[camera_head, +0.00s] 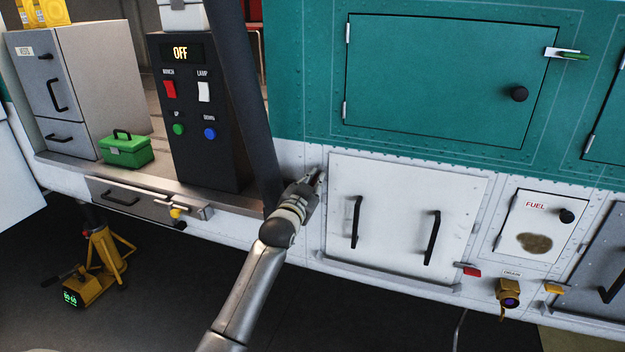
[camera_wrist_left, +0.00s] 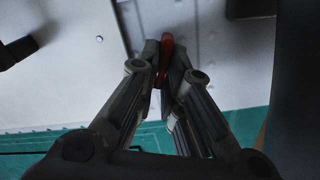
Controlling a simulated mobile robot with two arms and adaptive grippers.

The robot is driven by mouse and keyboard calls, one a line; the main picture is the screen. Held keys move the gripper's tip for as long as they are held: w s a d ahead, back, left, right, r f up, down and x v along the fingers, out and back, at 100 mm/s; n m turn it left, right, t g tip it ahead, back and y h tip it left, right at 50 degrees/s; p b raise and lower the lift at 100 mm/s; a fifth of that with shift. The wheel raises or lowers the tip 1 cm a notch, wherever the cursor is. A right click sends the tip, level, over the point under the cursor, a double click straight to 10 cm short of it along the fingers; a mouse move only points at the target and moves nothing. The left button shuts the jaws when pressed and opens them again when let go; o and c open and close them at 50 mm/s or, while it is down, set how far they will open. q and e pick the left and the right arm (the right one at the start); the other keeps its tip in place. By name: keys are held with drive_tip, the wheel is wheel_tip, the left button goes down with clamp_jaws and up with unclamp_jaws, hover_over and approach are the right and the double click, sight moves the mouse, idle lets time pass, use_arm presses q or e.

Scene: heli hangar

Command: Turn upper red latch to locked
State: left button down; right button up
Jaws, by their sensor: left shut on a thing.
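The white panel (camera_head: 395,210) with two black handles is set in the lower white wall of the helicopter. My left gripper (camera_head: 319,178) is at the panel's upper left corner. In the left wrist view, my left gripper (camera_wrist_left: 164,78) is shut on the upper red latch (camera_wrist_left: 166,50), which shows as a narrow red piece between the fingertips. In the head view the fingers mostly hide this latch. A lower red latch (camera_head: 472,272) sits at the panel's lower right corner. My right gripper is in neither view.
A dark post (camera_head: 243,100) stands just left of my left gripper, beside a black control box (camera_head: 205,165) reading OFF. A black handle (camera_head: 356,222) sticks out right of the gripper. The teal door (camera_head: 440,85) above is shut.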

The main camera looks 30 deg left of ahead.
use_arm(q)
drive_tip(key=shift+d+f+m+p, duration=0.15)
drive_tip(key=shift+m+p, duration=0.2)
drive_tip(key=shift+m, duration=1.9)
drive_tip(key=shift+d+f+m+p, duration=0.15)
drive_tip(key=shift+m+p, duration=0.25)
drive_tip(key=shift+m, duration=1.9)
drive_tip(key=shift+d+f+m+p, duration=0.1)
drive_tip(key=shift+f+m+p, duration=0.2)
drive_tip(key=shift+m, duration=1.95)
drive_tip(key=c, duration=1.6)
unclamp_jaws()
drive_tip(key=shift+w, duration=0.1)
drive_tip(key=shift+o, duration=0.2)
